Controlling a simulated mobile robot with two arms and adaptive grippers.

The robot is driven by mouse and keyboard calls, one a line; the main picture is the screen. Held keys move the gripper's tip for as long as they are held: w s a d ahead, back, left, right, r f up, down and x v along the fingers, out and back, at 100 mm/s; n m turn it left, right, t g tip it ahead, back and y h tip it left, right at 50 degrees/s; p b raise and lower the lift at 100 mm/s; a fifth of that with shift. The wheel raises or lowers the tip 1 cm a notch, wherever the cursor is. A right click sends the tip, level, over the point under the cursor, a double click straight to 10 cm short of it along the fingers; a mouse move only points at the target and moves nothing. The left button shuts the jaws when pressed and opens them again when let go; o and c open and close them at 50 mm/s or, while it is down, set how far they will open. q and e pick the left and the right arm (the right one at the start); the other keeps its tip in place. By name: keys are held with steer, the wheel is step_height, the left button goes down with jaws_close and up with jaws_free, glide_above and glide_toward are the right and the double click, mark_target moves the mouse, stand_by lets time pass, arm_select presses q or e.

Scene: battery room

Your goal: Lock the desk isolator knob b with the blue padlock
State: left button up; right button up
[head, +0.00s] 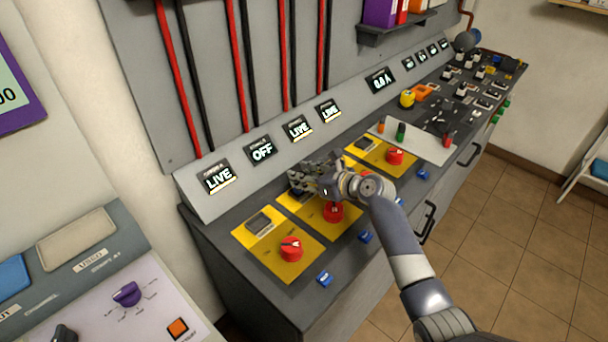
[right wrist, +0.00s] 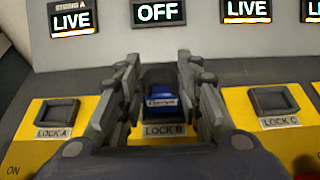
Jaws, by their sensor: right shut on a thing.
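My right gripper (head: 308,180) is over the yellow plate of knob b, behind the red knob b (head: 333,212), which the arm partly covers in the head view. In the right wrist view its two fingers (right wrist: 163,95) stand on either side of the blue padlock (right wrist: 162,107), which has a pale label. The gripper is shut on it. The padlock is directly above the LOCK B label (right wrist: 165,130), at the dark lock block; whether it is seated there I cannot tell. The display above, second from left, reads OFF (right wrist: 157,12). My left gripper is not in view.
Red knob a (head: 291,249) and another red knob (head: 395,156) sit on neighbouring yellow plates. LOCK A (right wrist: 53,118) and LOCK C (right wrist: 274,105) blocks flank the gripper closely. Small blue pieces (head: 325,279) line the desk's front. The sloped display panel (head: 205,207) rises behind.

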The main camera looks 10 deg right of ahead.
steer(key=shift+f, duration=0.35)
steer(key=o, duration=0.8)
steer(key=shift+o, duration=0.2)
steer(key=shift+p+v, duration=1)
steer(key=shift+p, duration=0.05)
steer(key=p+v, duration=0.3)
steer(key=v, duration=0.1)
steer(key=shift+p, duration=0.4)
steer(key=p+v, duration=0.3)
steer(key=v, duration=0.1)
steer(key=shift+s+d+r+p, duration=0.1)
steer(key=shift+s+d+p, duration=0.05)
steer(key=shift+p, duration=0.2)
steer(key=shift+s+d, duration=0.15)
steer(key=shift+s, duration=0.1)
